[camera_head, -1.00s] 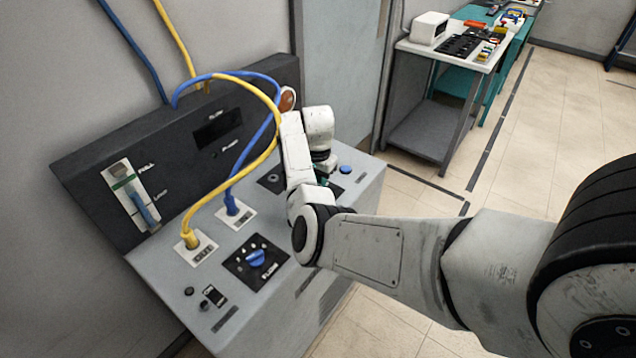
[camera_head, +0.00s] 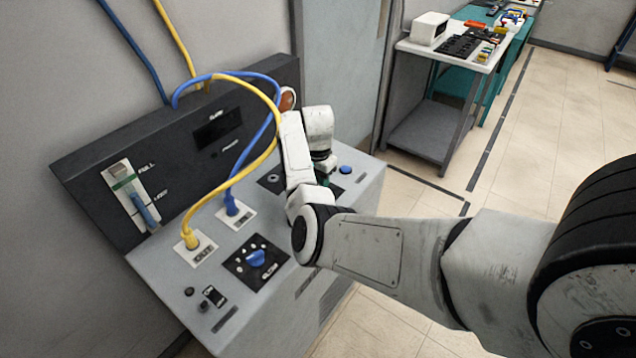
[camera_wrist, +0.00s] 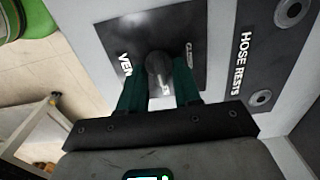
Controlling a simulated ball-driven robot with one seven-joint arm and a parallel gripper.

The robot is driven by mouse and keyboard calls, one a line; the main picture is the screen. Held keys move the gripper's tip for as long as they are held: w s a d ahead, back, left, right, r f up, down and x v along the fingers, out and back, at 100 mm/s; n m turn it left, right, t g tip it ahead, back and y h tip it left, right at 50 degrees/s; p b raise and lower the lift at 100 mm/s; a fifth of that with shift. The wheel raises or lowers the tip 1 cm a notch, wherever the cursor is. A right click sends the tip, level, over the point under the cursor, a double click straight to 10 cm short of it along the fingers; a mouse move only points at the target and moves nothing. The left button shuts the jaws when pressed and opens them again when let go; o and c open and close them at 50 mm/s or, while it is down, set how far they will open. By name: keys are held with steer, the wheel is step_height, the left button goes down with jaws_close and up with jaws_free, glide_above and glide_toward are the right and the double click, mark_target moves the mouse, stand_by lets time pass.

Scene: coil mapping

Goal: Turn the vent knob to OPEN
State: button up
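In the wrist view the vent knob (camera_wrist: 158,66) is a dark round knob on a black plate (camera_wrist: 118,35) lettered "VEN", the rest hidden. My gripper (camera_wrist: 160,78) has two green fingers, one on each side of the knob. The gap between them is about as wide as the knob, and they appear to touch it. A small white label (camera_wrist: 189,52) is right of the knob, too small to read. The knob's pointing direction is unclear. In the head view my arm hides the knob, and only a bit of green finger (camera_head: 324,180) shows.
A yellow and a blue cable (camera_head: 276,110) loop over the console (camera_head: 215,318) beside my arm. A blue-knobbed plate (camera_head: 256,259) sits left of my arm. A "HOSE RESTS" plate (camera_wrist: 258,50) lies right of the knob. A white table (camera_head: 408,46) stands behind; open floor lies right.

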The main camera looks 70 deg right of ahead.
steer(key=shift+o, duration=0.4)
step_height(320, 180, up, 11)
steer(key=b, duration=0.1)
steer(key=shift+f, duration=0.15)
steer(key=shift+s, duration=0.15)
stand_by(0.5)
